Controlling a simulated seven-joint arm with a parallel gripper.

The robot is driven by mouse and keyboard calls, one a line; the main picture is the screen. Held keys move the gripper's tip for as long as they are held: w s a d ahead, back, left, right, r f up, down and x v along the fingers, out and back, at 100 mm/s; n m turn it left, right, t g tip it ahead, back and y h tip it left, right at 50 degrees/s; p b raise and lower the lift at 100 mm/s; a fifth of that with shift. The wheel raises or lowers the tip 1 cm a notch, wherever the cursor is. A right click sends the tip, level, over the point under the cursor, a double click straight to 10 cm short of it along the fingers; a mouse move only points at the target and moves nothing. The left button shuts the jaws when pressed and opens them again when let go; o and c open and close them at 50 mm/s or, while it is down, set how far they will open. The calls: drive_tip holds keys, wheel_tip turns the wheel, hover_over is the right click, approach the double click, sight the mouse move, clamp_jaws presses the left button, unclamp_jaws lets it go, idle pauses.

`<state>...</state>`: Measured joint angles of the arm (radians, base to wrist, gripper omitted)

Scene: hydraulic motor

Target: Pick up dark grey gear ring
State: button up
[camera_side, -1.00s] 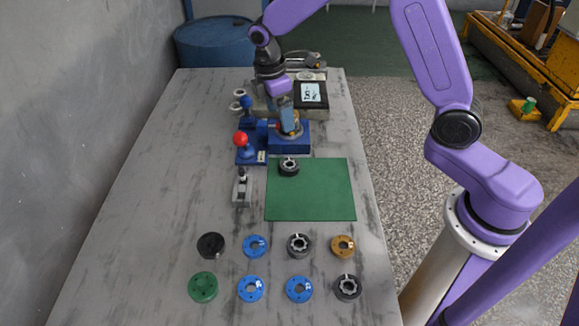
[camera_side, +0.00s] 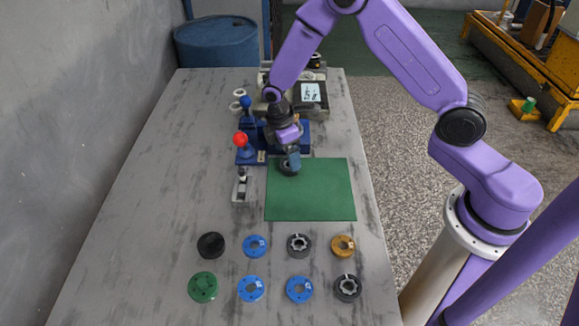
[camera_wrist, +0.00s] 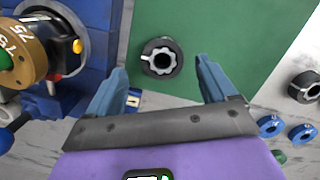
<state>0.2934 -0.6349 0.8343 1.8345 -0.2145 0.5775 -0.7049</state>
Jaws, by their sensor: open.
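A dark grey gear ring (camera_wrist: 150,66) with a toothed, lighter inner edge lies flat on the green mat (camera_wrist: 225,30). In the side view this ring (camera_side: 284,169) is at the mat's far left corner, partly hidden by my gripper (camera_side: 290,162). My gripper is open, its blue fingers spread above the ring. In the wrist view the ring appears between and slightly beyond the fingertips (camera_wrist: 161,66), with room on both sides. I see no contact. Two similar gear rings lie on the table, one in the back row (camera_side: 299,235) and one in the front row (camera_side: 347,298).
A blue fixture with a red-knobbed lever (camera_side: 240,138) stands just behind and left of the mat. A small grey clamp (camera_side: 241,190) is left of it. Blue, green, orange and black discs (camera_side: 211,245) lie in front. Most of the mat is clear.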

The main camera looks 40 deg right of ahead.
drive_tip(key=shift+s+d+f, duration=0.1)
drive_tip(key=shift+s+f, duration=0.1)
drive_tip(key=shift+f, duration=1.55)
drive_tip(key=c, duration=1.4)
drive_tip(key=shift+r, duration=0.1)
drive_tip(key=shift+r, duration=0.45)
wheel_tip(320, 180, up, 2)
drive_tip(key=shift+w, duration=0.1)
drive_tip(key=s+d+r, duration=0.1)
drive_tip(key=s+r, duration=0.9)
drive_tip(key=s, duration=0.4)
drive_tip(key=shift+d, duration=0.35)
drive_tip(key=shift+r, duration=0.15)
